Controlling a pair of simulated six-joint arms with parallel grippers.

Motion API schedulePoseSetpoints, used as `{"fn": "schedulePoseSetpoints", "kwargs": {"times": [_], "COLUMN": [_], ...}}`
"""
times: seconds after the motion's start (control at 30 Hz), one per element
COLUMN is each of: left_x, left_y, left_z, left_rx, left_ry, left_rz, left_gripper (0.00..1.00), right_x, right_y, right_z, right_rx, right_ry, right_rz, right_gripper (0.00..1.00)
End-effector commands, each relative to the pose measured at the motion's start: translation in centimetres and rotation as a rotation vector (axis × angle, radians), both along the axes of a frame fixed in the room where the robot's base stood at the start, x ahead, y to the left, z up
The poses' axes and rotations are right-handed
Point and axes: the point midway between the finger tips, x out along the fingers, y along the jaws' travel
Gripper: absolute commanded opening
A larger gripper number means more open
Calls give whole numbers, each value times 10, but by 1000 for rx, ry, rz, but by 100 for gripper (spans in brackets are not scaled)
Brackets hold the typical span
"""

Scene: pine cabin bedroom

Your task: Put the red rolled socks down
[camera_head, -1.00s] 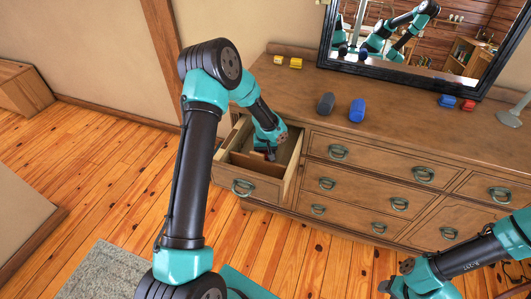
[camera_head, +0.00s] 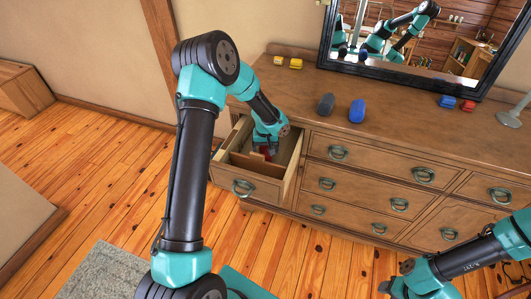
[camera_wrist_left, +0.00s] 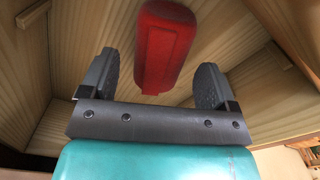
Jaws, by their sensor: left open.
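The red rolled socks (camera_wrist_left: 165,45) lie in the open top-left drawer (camera_head: 238,186) of the dresser, on its pale wooden bottom. In the head view only a small red patch of them (camera_head: 264,150) shows under my left gripper (camera_head: 265,148). In the left wrist view the gripper (camera_wrist_left: 155,78) is open, with its two dark fingers spread wide apart. The socks appear just beyond the fingertips, between their lines, with a gap on each side. My right gripper (camera_head: 388,286) is at the lower right, in front of the dresser; its fingers are too small to read.
The dresser top (camera_head: 405,120) holds a grey roll (camera_head: 325,104), a blue roll (camera_head: 357,111), two yellow items (camera_head: 287,62), and small blue (camera_head: 447,101) and red (camera_head: 467,105) items. A mirror (camera_head: 410,45) stands behind. The drawer walls surround my left gripper closely.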

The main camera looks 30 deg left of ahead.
Motion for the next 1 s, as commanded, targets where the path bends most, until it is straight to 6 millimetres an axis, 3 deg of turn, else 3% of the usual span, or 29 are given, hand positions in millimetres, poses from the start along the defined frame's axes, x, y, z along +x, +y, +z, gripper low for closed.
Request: {"fn": "schedulePoseSetpoints", "kwargs": {"times": [0.3, 0.5, 1.0], "left_x": [0, 0, 0], "left_y": [0, 0, 0], "left_z": [61, 85, 89], "left_rx": [0, 1, 0], "left_ry": [-4, -1, 0], "left_rz": [2, 1, 0], "left_gripper": [82, 82, 82], "right_x": [0, 0, 0], "right_y": [0, 0, 0], "right_z": [0, 0, 0], "right_rx": [0, 0, 0], "right_ry": [0, 0, 0], "right_rz": [0, 0, 0], "right_gripper": [44, 44, 44]}}
